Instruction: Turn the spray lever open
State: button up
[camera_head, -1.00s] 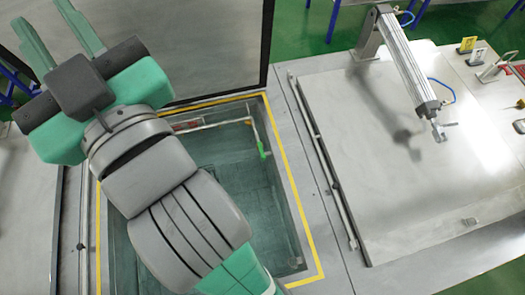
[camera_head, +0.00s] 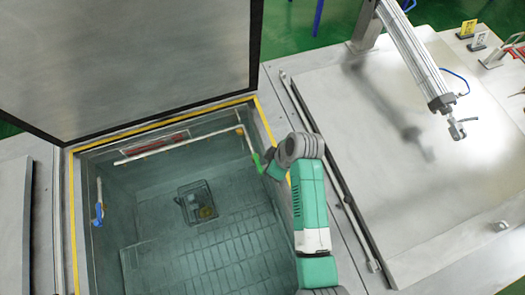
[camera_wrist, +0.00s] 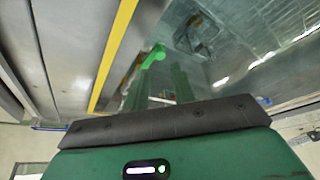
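The bright green spray lever (camera_head: 257,161) hangs at the end of a white pipe, on the right inner wall of the open tank. My gripper (camera_head: 272,171) has reached over the tank's right edge and is right beside the lever. In the wrist view, the lever's rounded green end (camera_wrist: 154,56) shows at the fingertips, nearer the left finger. My two green fingers (camera_wrist: 160,70) stand apart with a gap between them. I cannot tell whether either finger touches the lever.
A basket (camera_head: 197,202) sits on the tank floor, and a blue valve handle (camera_head: 98,212) is on the left wall. The raised lid (camera_head: 130,60) stands behind. A closed lid (camera_head: 400,190) with a pneumatic cylinder (camera_head: 415,55) lies to the right.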

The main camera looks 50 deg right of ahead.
aim_at(261, 170)
jog(key=x, duration=0.6)
jog(key=shift+w+f, duration=0.1)
jog(key=shift+w, duration=0.1)
grip_shut()
